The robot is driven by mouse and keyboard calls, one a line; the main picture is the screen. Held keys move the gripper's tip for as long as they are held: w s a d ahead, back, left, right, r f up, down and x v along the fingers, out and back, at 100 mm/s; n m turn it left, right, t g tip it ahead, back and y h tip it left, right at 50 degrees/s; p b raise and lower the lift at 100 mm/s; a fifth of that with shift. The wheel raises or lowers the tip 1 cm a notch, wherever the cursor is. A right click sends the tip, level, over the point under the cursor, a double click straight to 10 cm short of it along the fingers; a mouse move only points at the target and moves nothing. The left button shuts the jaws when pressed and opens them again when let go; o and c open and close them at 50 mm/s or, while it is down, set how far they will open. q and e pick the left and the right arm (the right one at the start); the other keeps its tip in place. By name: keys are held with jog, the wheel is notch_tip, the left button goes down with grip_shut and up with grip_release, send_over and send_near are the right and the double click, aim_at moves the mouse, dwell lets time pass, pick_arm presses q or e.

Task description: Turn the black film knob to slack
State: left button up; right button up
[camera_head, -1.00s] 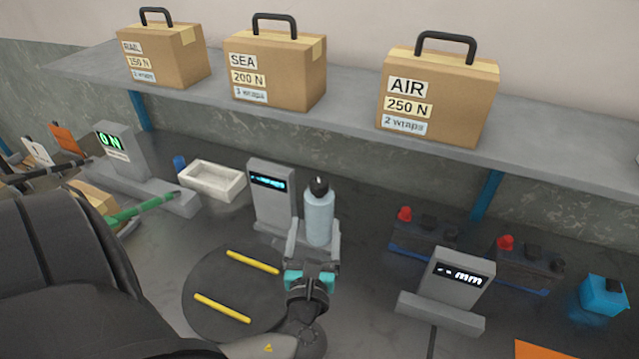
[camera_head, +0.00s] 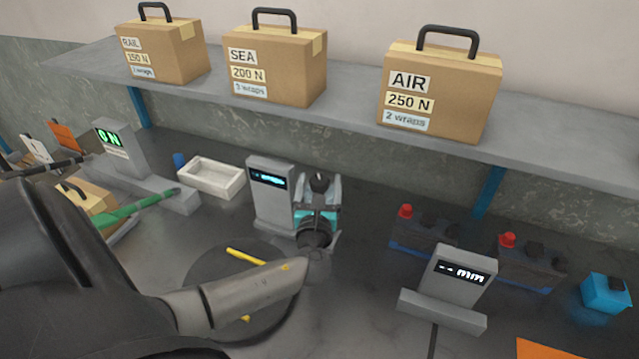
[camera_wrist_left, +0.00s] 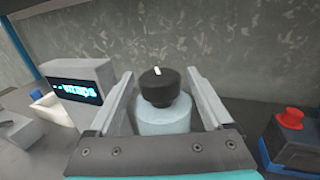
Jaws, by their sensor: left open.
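The black film knob (camera_wrist_left: 158,87) sits on top of a pale blue film roll (camera_wrist_left: 165,119), with a white mark on its top pointing roughly away from me in the left wrist view. In the head view the knob (camera_head: 320,182) shows just above my left gripper (camera_head: 319,190). My left gripper (camera_wrist_left: 162,98) is open, one finger on each side of the knob and roll, with gaps visible to the knob. Most of the roll is hidden by the gripper in the head view. My right gripper is not in view.
A grey display post (camera_head: 270,196) stands close on the left of the gripper. A dark round turntable (camera_head: 210,262) with yellow strips lies in front, partly under my arm. Dark batteries with red caps (camera_head: 405,211) and a grey mm gauge (camera_head: 459,280) stand to the right. A shelf (camera_head: 350,122) with labelled boxes runs above.

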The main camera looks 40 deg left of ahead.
pick_arm(q)
jog(key=shift+c, duration=0.3)
jog(key=c, duration=0.3)
grip_shut()
jog(key=shift+d+n+g+y, duration=0.1)
jog(key=shift+n+g+y, duration=0.3)
jog(key=shift+y, duration=0.1)
